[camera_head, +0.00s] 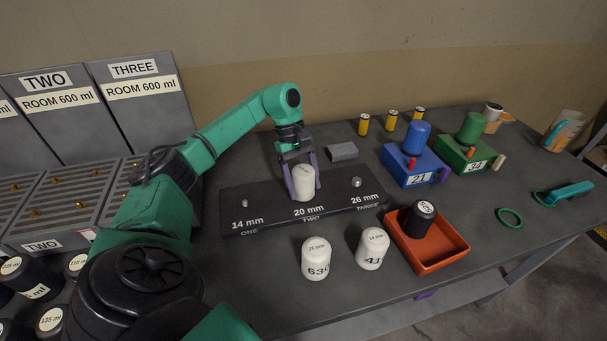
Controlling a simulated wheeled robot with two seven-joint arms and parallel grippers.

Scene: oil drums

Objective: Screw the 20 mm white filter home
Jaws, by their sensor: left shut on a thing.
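A white filter (304,181) stands upright on the black board (262,216) at the middle station, marked 20 mm, TWO. My left gripper (304,184) comes down from above and is shut on this filter, one finger on each side. Whether the filter is seated fully cannot be told. The 14 mm stud (245,203) and the 26 mm stud (356,183) on the board are bare. Two more white filters stand upright in front of the board: one marked 26 mm (316,260) and one marked 14 mm (372,249). My right gripper is not in view.
An orange tray (444,262) with a black filter (421,217) stands right of the white filters. Blue (414,167) and green (465,153) boxes, yellow cans (391,120) and a grey block (342,152) lie behind. Grey racks (60,205) and black canisters (32,277) fill the left.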

